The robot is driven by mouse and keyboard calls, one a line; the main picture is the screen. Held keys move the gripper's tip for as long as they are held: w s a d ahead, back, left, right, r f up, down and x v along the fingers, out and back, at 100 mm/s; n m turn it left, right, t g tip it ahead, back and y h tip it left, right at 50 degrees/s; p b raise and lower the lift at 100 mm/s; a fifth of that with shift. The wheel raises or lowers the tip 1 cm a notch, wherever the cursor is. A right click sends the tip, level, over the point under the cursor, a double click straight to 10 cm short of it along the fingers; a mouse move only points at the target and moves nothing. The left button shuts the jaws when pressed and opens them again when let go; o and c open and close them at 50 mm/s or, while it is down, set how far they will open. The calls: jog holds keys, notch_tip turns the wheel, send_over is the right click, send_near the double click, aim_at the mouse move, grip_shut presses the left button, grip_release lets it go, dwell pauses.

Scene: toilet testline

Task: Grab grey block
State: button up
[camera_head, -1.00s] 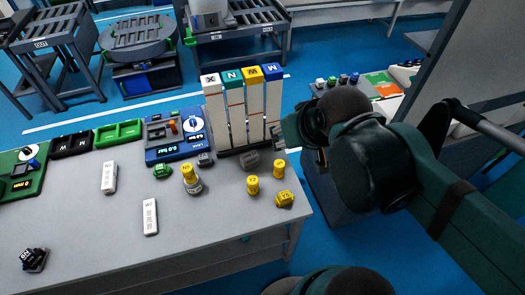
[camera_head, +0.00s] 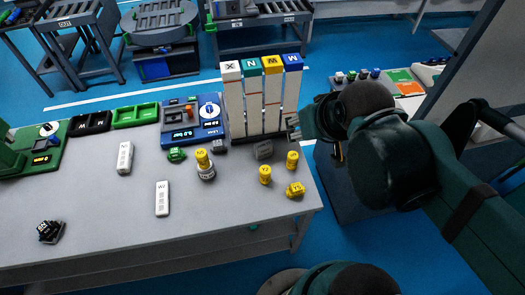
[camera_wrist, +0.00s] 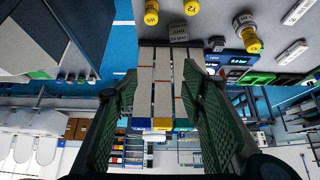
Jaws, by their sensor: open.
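A grey block (camera_head: 263,150) with printed lettering lies on the grey table (camera_head: 100,215) at the foot of the rack. It also shows near the top of the wrist view (camera_wrist: 179,32). A smaller dark grey piece (camera_head: 219,146) sits to its left. My gripper (camera_head: 293,127) is beside the rack's right edge, above and right of the grey block, apart from it. In the wrist view my gripper's two green fingers (camera_wrist: 160,80) are spread wide with nothing held between them; the grey block is beyond the fingertips.
The tall rack (camera_head: 262,105) of white columns with coloured caps stands directly behind the grey block. Yellow pieces (camera_head: 292,160) (camera_head: 265,174) (camera_head: 295,190) are close in front and right. A yellow-topped cylinder (camera_head: 205,165) stands left. The front left of the table is mostly clear.

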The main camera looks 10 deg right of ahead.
jog(key=shift+w, duration=0.15)
jog(key=m+g+h+b, duration=0.35)
jog(key=m+g, duration=0.25)
jog(key=m, duration=0.9)
send_over(260, 146)
jog(key=a, duration=0.1)
jog(key=shift+h, duration=0.25)
jog(key=f, duration=1.6)
jog(key=f+p, duration=0.1)
jog(key=f, duration=0.7)
jog(key=shift+s+a+f, duration=0.1)
jog(key=shift+s+f, duration=0.1)
jog(key=shift+s, duration=0.15)
jog(key=shift+w+a+f+m+h, duration=0.1)
jog(key=shift+a+f+m+h, duration=0.1)
jog(key=shift+f, duration=0.2)
jog(key=shift+a+f+m+h, duration=0.1)
jog(key=shift+f+m, duration=0.1)
jog(key=shift+f, duration=0.15)
jog(key=shift+d, duration=0.1)
jog(key=shift+b+x, duration=0.3)
jog(key=shift+x, duration=1)
jog(key=shift+f, duration=0.1)
